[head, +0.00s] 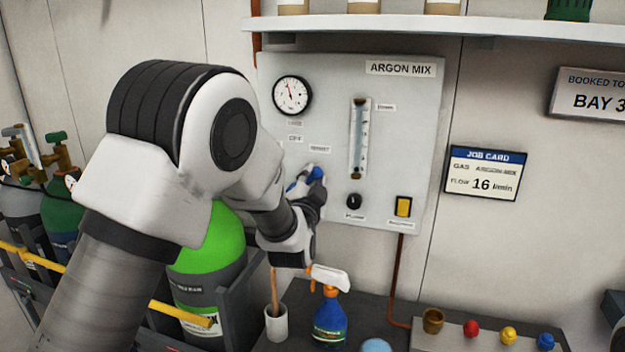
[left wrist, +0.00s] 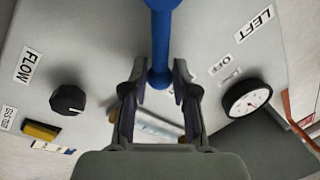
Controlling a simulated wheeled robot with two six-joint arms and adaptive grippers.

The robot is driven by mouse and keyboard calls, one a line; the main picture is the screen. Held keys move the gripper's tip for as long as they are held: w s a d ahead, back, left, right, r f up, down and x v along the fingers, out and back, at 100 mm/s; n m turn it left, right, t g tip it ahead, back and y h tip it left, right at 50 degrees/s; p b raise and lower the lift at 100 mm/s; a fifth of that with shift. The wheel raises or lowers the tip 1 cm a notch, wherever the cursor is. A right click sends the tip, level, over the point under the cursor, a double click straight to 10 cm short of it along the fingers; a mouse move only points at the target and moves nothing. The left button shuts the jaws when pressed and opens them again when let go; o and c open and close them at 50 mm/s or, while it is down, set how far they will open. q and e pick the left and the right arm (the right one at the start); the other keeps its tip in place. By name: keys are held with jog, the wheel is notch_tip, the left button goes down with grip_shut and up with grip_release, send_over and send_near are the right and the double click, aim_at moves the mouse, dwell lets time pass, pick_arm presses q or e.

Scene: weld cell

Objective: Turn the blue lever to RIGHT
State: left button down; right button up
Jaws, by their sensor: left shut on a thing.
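The blue lever (left wrist: 161,35) is on the grey ARGON MIX panel (head: 415,120). In the left wrist view it comes down from the top edge and its rounded end is between my fingertips. My left gripper (left wrist: 160,75) is shut on it. In the head view the lever (head: 296,184) shows only as a bit of blue beside my left gripper (head: 312,180), below the small position labels. My wrist hides part of it there, and I cannot tell its exact angle. A LEFT label (left wrist: 253,24) and an OFF label (left wrist: 221,65) show in the left wrist view.
The panel also carries a round gauge (head: 292,95), a flow tube (head: 359,138), a black knob (head: 354,202) and a yellow switch (head: 403,206). Below stand a blue spray bottle (head: 330,320) and a cup (head: 276,323). A green cylinder (head: 208,248) is behind my left arm.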

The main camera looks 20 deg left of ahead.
pick_arm(q)
jog(key=c, duration=1.1)
grip_release()
jog(key=shift+c, duration=0.2)
jog(key=shift+w+a+f, duration=0.15)
jog(key=shift+w+f, duration=0.1)
jog(key=shift+w, duration=0.1)
jog(key=v, duration=1.2)
jog(key=shift+w, duration=0.1)
